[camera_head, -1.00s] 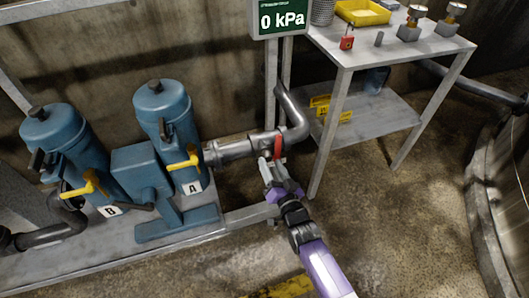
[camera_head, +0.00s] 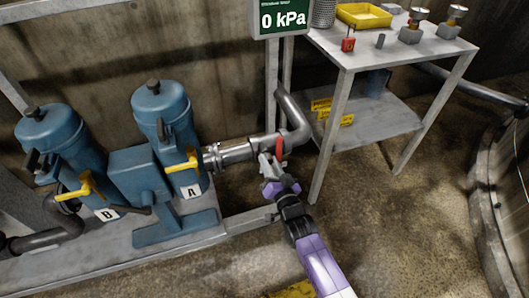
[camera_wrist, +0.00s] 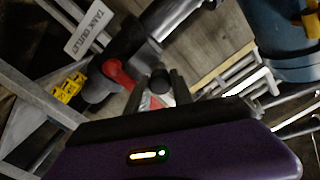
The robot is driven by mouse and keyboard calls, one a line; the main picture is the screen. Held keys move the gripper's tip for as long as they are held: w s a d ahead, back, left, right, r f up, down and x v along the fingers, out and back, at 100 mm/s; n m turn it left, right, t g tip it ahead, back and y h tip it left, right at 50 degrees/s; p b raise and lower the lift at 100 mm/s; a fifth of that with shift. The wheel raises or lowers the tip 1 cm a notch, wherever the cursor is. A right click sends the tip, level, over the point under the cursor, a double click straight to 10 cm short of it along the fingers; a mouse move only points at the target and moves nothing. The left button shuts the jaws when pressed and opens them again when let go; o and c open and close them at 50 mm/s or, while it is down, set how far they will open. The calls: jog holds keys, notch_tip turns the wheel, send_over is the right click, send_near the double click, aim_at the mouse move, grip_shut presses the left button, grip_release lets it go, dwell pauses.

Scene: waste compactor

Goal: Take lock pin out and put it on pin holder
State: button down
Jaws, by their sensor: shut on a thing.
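My gripper (camera_head: 267,160) is at the pipe valve with the red handle (camera_head: 279,146), just left of that handle. In the wrist view my gripper (camera_wrist: 158,92) has its two dark fingers closed around a small dark round-ended piece (camera_wrist: 160,77), which looks like the lock pin. A bit of red and white shows below it between the fingers. The red handle (camera_wrist: 118,73) is beside the left finger. I cannot tell whether the pin is still in the valve. I cannot make out the pin holder for sure; a small grey upright cylinder (camera_head: 380,41) stands on the table.
The metal table (camera_head: 400,52) at upper right holds a yellow tray (camera_head: 363,15), a red padlock-like item (camera_head: 347,44) and gauges (camera_head: 412,28). Blue filter vessels (camera_head: 168,115) stand left. The grey pipe (camera_head: 298,115) bends up close to my gripper. Floor on the right is open.

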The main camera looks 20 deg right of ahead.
jog(key=shift+s, duration=0.5)
dwell(0.7)
jog(key=s+p, duration=0.3)
jog(key=s, duration=0.4)
jog(key=shift+s+p, duration=0.35)
jog(key=shift+s, duration=0.05)
dwell(1.1)
dwell(1.4)
